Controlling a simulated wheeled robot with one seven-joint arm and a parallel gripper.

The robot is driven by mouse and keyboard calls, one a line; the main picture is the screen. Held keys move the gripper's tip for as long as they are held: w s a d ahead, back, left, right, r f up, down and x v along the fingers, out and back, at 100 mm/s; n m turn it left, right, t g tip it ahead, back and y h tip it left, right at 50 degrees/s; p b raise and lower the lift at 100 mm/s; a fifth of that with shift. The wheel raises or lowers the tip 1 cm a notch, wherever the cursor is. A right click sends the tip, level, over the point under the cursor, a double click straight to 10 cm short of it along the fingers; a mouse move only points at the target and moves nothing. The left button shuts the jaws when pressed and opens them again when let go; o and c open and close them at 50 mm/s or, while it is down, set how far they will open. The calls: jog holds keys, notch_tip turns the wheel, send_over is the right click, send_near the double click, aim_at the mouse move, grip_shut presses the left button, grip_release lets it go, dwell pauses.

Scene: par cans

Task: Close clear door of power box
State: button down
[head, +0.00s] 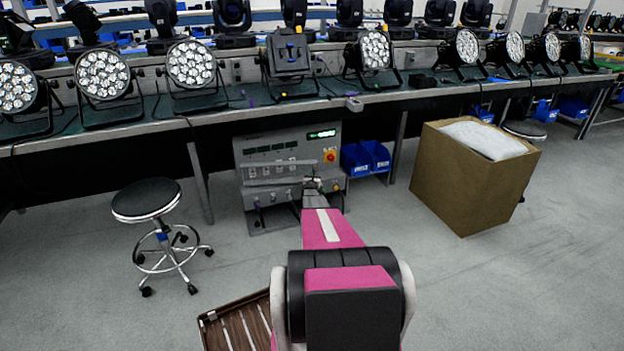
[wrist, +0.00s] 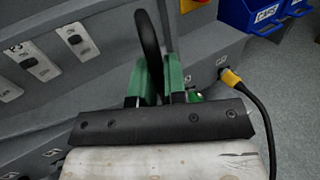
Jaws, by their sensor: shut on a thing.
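The grey power box (head: 250,152) stands on the floor under the long bench, its front facing me. A thin pale strip (head: 278,163) crosses its front below the displays; it may be the clear door, but its angle is hard to tell. My gripper (head: 312,184) is at the box's front, right of its middle. In the wrist view my gripper's green fingers (wrist: 157,80) are closed around a black curved piece (wrist: 148,40), which looks like a handle. The clear door cannot be made out in the wrist view. Switches (wrist: 76,40) show at left.
A yellow-collared plug with a black cable (wrist: 232,78) sits right of my fingers. Blue bins (head: 366,158) stand right of the box. A stool (head: 147,200) is at left, a large cardboard box (head: 455,185) at right. A brown slatted crate (head: 235,322) lies near my base.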

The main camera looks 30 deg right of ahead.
jog(key=shift+s+d, duration=0.15)
jog(key=shift+d, duration=0.05)
jog(key=c, duration=1.2)
grip_release()
jog(key=shift+a, duration=0.1)
jog(key=v, duration=1)
jog(key=shift+s+a, duration=0.15)
jog(key=shift+s, duration=0.15)
